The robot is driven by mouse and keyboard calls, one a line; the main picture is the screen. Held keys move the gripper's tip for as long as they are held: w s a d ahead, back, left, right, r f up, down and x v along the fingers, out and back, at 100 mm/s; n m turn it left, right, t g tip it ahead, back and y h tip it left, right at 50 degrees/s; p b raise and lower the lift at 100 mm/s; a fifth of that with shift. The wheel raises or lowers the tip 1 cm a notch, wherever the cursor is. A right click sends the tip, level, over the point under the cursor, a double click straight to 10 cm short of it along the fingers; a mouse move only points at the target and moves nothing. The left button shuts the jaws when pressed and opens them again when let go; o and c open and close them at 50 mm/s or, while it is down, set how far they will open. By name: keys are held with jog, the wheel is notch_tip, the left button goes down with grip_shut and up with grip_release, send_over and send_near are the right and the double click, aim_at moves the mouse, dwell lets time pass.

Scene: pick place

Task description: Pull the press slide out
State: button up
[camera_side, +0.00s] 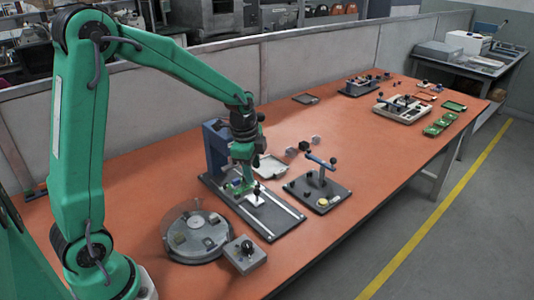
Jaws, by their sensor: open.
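The press stands on a dark base plate with light rails (284,212), in the middle of the orange table. Its blue-grey column (213,147) rises at the back left of the plate. A white slide block (254,200) with a small dark knob (257,188) sits on the rails in front of the column. My gripper (243,187) is open and points down at the slide, close to the knob. I cannot tell whether the fingers touch it. The arm's end hides part of the press.
A round turntable (197,236) and a grey box with a black knob (244,253) stand at the near left of the press. A lever fixture (318,188) stands at the right, and a white tray (271,166) lies behind. The table's front right is clear.

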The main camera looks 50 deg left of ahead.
aim_at(257, 190)
jog(key=n, duration=3.1)
jog(key=shift+s+d+n, duration=0.1)
jog(key=shift+n, duration=0.2)
jog(key=shift+f, duration=0.2)
jog(key=shift+w+f, duration=0.25)
jog(key=shift+f, duration=0.95)
jog(key=shift+w+f, duration=0.25)
jog(key=shift+f, duration=1)
jog(key=shift+w+f, duration=0.25)
jog(key=shift+f, duration=0.95)
grip_shut()
